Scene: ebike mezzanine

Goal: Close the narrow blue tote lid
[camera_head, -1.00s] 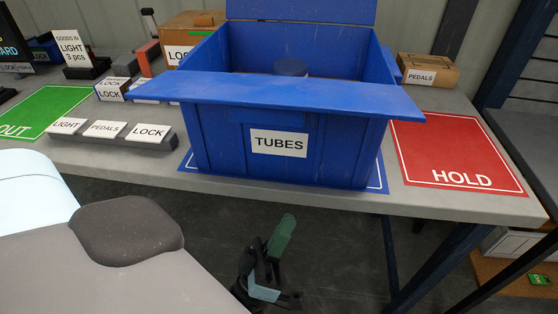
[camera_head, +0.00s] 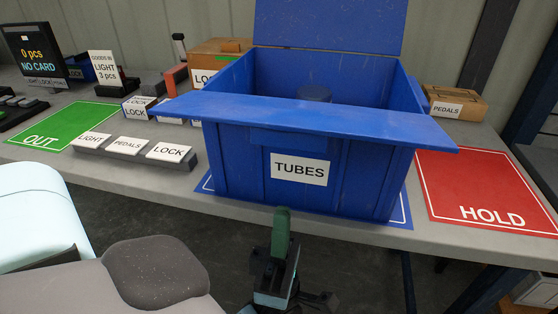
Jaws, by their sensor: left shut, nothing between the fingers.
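The blue tote (camera_head: 240,168), labelled TUBES, stands on the grey table. One lid flap (camera_head: 330,24) stands raised at its back. A second flat blue flap (camera_head: 310,114) lies across the front rim and juts out past both sides. The tote's inside is partly visible between the flaps, with a round blue object (camera_head: 314,92) in it. My left gripper (camera_head: 281,222) is shut and empty, with a green fingertip pointing up. It is below the flaps in the picture, in front of the tote's lower front and apart from the front flap. My right gripper is not in view.
A red HOLD mat (camera_head: 480,185) lies right of the tote, with a PEDALS box (camera_head: 455,101) behind it. Left are a label block (camera_head: 130,147), a green OUT mat (camera_head: 60,130), and small bins. The table's front edge runs below the tote.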

